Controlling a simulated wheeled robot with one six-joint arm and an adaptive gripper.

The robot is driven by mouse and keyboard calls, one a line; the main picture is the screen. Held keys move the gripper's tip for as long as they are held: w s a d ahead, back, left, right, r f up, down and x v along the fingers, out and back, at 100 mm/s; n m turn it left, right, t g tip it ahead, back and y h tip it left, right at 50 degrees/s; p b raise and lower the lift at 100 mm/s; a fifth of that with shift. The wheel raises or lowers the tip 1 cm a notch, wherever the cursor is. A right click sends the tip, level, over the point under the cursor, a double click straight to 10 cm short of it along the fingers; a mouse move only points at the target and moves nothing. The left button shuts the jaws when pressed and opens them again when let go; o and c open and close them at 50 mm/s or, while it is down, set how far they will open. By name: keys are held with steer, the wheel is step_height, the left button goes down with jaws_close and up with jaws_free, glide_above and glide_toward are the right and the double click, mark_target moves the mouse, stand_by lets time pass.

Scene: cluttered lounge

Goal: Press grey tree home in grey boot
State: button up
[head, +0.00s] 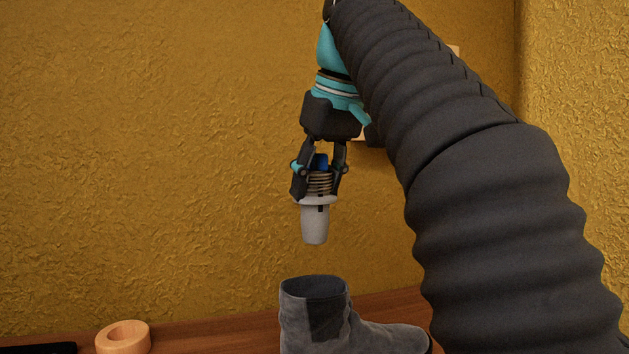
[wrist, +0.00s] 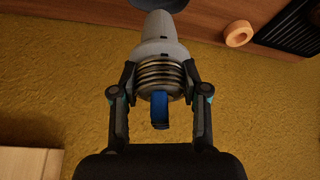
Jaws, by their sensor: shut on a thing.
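The grey boot (head: 315,312) stands upright on the wooden surface in the head view, with its open top facing up and its toe to the right. My gripper (head: 319,184) is shut on the grey tree (head: 315,222), a tapered grey piece with a metal coil and a blue part at its upper end. The tree hangs upright above the boot opening, with a clear gap between them. In the wrist view the tree (wrist: 161,38) points away from my gripper (wrist: 160,88), its coil between the fingers. Only a dark piece of the boot (wrist: 160,4) shows beyond the tip.
A pale wooden ring (head: 123,337) lies on the wooden surface (head: 215,332) left of the boot. A dark flat item (head: 40,348) lies at the far left. The textured yellow wall (head: 150,150) stands behind. Bare surface shows between ring and boot.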

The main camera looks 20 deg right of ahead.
mark_target(317, 219)
steer(key=shift+f+b, duration=2.05)
steer(key=shift+f, duration=0.7)
steer(key=shift+p, duration=0.7)
steer(key=shift+f+b, duration=2.7)
steer(key=shift+f, duration=0.85)
steer(key=o, duration=1.3)
steer(key=shift+v, duration=3.75)
